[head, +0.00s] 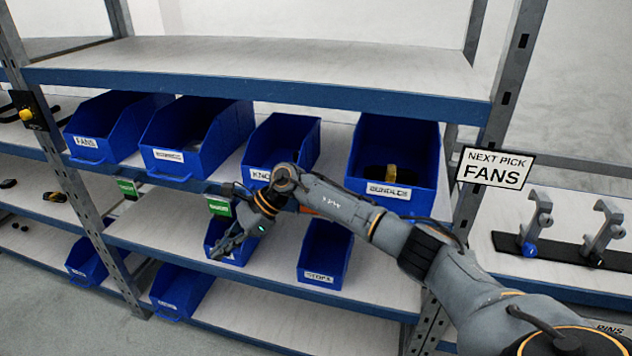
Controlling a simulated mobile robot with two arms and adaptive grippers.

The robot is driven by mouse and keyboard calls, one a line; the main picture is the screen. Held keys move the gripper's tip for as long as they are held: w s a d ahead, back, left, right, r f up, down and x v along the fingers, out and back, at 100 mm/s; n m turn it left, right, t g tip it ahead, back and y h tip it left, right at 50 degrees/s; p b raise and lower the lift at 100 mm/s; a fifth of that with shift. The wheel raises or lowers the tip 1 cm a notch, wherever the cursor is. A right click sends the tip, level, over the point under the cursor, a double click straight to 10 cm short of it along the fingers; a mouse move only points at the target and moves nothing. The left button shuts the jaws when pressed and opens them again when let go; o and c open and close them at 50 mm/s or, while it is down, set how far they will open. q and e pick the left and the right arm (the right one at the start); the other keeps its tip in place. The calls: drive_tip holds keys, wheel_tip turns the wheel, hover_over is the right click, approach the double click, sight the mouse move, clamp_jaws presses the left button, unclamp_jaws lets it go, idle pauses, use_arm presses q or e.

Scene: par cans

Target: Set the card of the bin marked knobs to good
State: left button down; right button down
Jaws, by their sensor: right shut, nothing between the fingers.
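The blue bin marked KNO, the rest of its label hidden by my right arm, is the knobs bin (285,138) on the middle shelf. A green card (218,206) hangs at the shelf's front edge to the lower left of that bin; its lettering is too small to read surely. A small orange patch (307,210) shows behind my arm, lower right of the bin; I cannot tell whether it is a card. My right gripper (222,250) is shut and empty, below the green card and in front of a small lower bin. My left gripper is not in view.
The fans bin (105,125), another blue bin (195,135) and the bundles bin (398,150) share the shelf. Another green card (128,188) hangs further left. Smaller bins, one of them (325,252), stand below. A NEXT PICK FANS sign (494,168) is on the right post.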

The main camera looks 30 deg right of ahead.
drive_tip(key=s+d+r+n+h, duration=0.1)
drive_tip(key=d+r+n+h, duration=0.3)
drive_tip(key=d+r, duration=0.6)
drive_tip(key=s+d+r+n+t+h, duration=0.1)
drive_tip(key=d+r+n+h, duration=0.3)
drive_tip(key=d+r+h, duration=0.5)
drive_tip(key=d+r, duration=0.1)
drive_tip(key=d, duration=0.4)
drive_tip(key=shift+s+r+n+p, duration=0.15)
drive_tip(key=shift+s+n+p, duration=0.15)
drive_tip(key=shift+p, duration=0.1)
drive_tip(key=p+x, duration=0.2)
drive_tip(key=x, duration=0.7)
drive_tip(key=shift+w+d+p, duration=0.1)
drive_tip(key=shift+w+p, duration=0.05)
drive_tip(key=shift+p, duration=0.2)
drive_tip(key=shift+f+p, duration=0.35)
drive_tip(key=s+a, duration=0.1)
drive_tip(key=s+a+p, duration=0.1)
drive_tip(key=a, duration=0.1)
drive_tip(key=shift+s+f, duration=0.2)
drive_tip(key=shift+f, duration=0.05)
drive_tip(key=shift+d, duration=0.1)
